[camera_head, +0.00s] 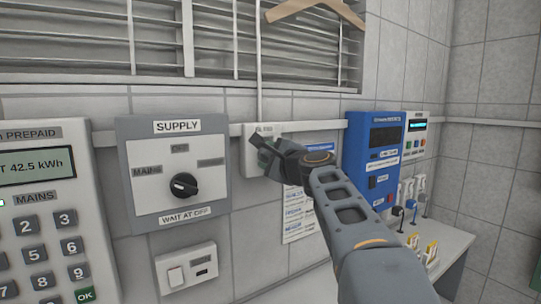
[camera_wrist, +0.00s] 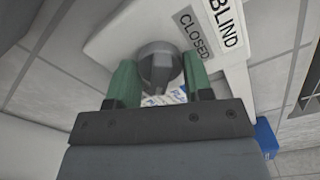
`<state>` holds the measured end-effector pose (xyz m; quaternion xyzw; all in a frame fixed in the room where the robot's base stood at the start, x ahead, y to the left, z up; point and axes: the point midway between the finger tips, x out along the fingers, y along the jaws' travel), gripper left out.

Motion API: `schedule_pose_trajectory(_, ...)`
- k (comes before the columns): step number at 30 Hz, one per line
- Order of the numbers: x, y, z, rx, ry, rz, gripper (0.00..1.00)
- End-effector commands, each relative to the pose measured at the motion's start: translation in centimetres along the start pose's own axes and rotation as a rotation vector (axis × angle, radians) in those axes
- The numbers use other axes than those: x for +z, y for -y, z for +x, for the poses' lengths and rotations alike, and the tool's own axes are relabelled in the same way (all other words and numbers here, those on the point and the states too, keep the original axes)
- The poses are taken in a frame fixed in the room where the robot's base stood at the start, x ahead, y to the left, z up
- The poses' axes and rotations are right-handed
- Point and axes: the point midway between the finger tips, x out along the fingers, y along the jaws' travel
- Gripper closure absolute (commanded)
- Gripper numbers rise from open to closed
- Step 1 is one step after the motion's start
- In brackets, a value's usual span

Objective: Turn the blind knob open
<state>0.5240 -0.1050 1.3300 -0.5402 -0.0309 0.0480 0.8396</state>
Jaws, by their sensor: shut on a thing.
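The blind knob (camera_wrist: 160,62) is a dark grey round knob on a white wall box, beside labels reading "BLIND" and "CLOSED" (camera_wrist: 193,33) in the wrist view. The green fingers of my gripper (camera_wrist: 160,78) are shut on the knob, one on each side. In the head view my gripper (camera_head: 263,153) is at the front of the white blind box (camera_head: 249,171), and it hides the knob. I cannot tell the knob's pointing direction. The window blind (camera_head: 200,42) above has pale horizontal slats with dark gaps between them.
A grey SUPPLY switch panel (camera_head: 178,142) and a prepaid meter (camera_head: 50,215) are on the wall to the left. A blue device (camera_head: 372,150) is to the right. A wooden hanger (camera_head: 312,12) is above my arm. A printed sheet (camera_head: 297,212) is below the box.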

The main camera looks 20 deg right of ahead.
Motion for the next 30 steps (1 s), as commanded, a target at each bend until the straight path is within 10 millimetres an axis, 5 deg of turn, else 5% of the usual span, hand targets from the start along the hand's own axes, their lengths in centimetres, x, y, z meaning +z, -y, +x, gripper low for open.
schedule_pose_trajectory(22, -0.03, -0.05, 0.01, 0.000, 0.000, 0.082, 0.77)
schedule_pose_trajectory(23, -0.03, -0.05, 0.01, 0.000, 0.000, 0.082, 0.53)
schedule_pose_trajectory(30, -0.02, -0.04, 0.01, 0.000, 0.000, 0.080, 0.30)
